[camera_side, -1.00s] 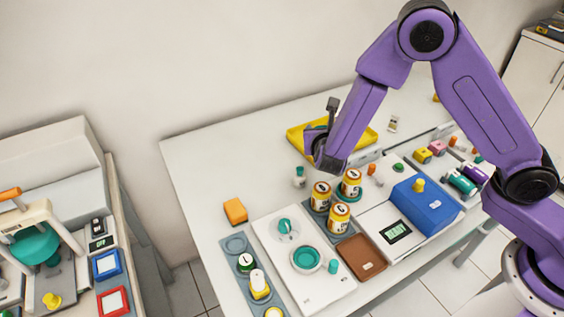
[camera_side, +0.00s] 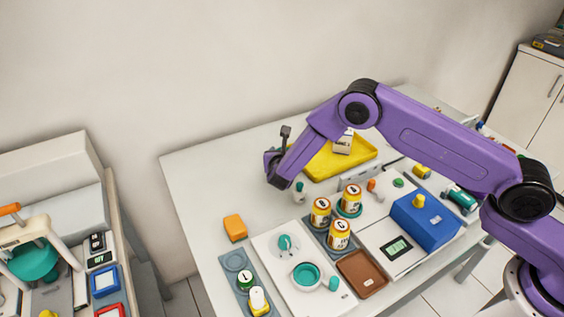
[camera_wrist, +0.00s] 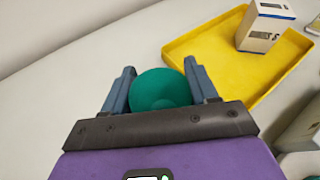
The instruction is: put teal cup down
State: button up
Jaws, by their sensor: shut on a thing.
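The teal cup (camera_wrist: 160,90) shows in the wrist view as a rounded teal shape between my two fingers. My gripper (camera_wrist: 161,88) is shut on it. In the side view my gripper (camera_side: 276,168) is over the back part of the white table (camera_side: 195,180), left of the yellow tray.
The yellow tray (camera_side: 323,168) holds a white box (camera_side: 343,143); both show in the wrist view. An orange block (camera_side: 235,228) lies further left. Bare table lies left of my gripper.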

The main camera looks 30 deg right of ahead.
jog(key=shift+w+a+f, duration=0.1)
jog(key=shift+w+f, duration=0.4)
jog(key=shift+f, duration=1.6)
jog(key=shift+f, duration=0.15)
jog(key=o, duration=1)
jog(key=shift+s+r, duration=0.1)
jog(key=shift+r, duration=0.1)
jog(key=v, duration=1.2)
